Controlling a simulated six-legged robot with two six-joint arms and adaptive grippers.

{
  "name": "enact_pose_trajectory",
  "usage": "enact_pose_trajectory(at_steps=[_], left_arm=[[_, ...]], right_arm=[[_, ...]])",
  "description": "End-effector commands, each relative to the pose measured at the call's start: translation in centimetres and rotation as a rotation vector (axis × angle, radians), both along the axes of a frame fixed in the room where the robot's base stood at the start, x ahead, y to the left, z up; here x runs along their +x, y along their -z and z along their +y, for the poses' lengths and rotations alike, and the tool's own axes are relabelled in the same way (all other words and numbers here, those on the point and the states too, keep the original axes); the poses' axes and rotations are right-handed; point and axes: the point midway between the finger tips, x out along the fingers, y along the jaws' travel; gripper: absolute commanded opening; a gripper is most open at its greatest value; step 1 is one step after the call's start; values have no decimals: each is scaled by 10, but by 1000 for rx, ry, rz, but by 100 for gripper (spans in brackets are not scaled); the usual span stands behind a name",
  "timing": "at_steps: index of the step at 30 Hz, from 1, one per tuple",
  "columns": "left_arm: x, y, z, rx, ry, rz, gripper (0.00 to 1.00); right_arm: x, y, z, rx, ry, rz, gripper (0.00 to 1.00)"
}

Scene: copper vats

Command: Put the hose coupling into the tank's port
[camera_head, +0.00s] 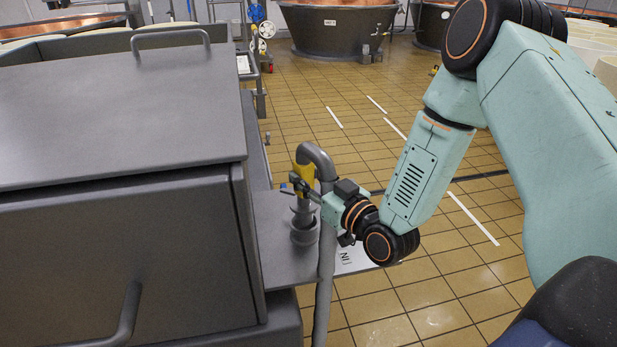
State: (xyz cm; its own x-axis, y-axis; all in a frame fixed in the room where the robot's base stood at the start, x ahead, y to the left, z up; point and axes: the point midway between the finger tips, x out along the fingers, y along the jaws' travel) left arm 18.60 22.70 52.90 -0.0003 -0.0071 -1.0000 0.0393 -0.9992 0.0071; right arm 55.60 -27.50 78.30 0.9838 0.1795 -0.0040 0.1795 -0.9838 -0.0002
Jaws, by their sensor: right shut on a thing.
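The hose coupling (304,207) is a grey piece with a yellow part at its top, on the end of a bent grey hose (327,230). My right gripper (301,188) is shut on it from the right. The coupling hangs upright directly above the tank's port (304,233), a grey round fitting on the ledge beside the tank (120,120). Its lower end meets or overlaps the port's rim in this view; I cannot tell whether it is inside. My left gripper is not in view.
A label reading "IN" (345,257) lies right of the port. The large grey cabinet-like tank with handles fills the left. The tiled floor (440,290) is open at the right. Copper vats (338,25) stand at the back.

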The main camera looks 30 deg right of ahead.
Motion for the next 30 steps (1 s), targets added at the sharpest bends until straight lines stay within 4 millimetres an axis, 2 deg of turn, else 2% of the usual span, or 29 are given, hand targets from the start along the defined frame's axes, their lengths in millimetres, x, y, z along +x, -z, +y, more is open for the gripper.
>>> enact_pose_trajectory(at_steps=[30], left_arm=[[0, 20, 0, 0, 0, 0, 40]], right_arm=[[1, 24, 0, 0, 0, -5, 0]])
